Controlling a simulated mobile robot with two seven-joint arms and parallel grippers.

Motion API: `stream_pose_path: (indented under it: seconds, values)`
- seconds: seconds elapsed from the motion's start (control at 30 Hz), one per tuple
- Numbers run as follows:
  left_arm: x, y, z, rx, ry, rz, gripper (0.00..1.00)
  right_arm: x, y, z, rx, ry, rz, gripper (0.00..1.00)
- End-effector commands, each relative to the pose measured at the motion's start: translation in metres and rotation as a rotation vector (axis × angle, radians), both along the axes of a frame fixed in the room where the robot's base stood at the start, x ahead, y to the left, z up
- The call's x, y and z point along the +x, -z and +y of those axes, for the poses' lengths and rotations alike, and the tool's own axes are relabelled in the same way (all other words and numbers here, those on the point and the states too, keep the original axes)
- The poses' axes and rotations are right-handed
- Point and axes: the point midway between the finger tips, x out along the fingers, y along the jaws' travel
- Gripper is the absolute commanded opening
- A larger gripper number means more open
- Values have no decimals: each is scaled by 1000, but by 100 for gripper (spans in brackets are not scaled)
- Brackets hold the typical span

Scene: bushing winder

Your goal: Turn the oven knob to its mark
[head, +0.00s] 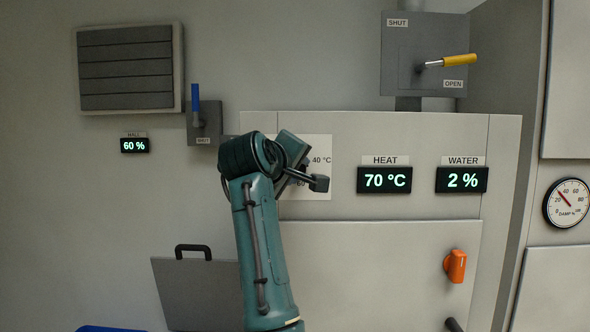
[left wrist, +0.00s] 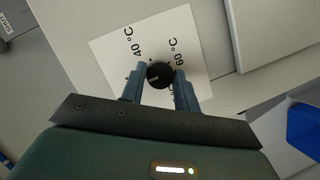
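The oven knob (left wrist: 160,75) is round and black and sits on a white dial plate (left wrist: 112,50) in the left wrist view. A short pale line shows on its face. The labels 40 °C and 60 °C are readable beside it, with small ticks. My left gripper (left wrist: 161,72) has one finger on each side of the knob, very close to it. I cannot tell whether both fingers press on it. In the head view my left arm hides the knob and most of the dial plate (head: 322,150). My right gripper is out of view.
The HEAT display (head: 384,180) reads 70 °C and the WATER display (head: 461,180) 2 %. An orange handle (head: 456,267) is lower right. A blue lever (head: 196,102) stands left of my arm. A yellow-handled lever (head: 458,61) is at the upper right.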

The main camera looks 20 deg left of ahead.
Motion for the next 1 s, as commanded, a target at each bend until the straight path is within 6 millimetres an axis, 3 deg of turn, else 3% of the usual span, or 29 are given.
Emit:
stream_pose_path:
  seconds: [0.23,0.57,0.77,1.0]
  values:
    - [0,1,0,1,1,1,51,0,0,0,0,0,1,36]
    - [-4,-1,1,2,-1,-2,52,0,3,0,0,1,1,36]
    - [-36,-7,2,2,-3,-7,52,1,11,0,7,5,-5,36]
    - [-89,-20,4,1,-2,-7,52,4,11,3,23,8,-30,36]
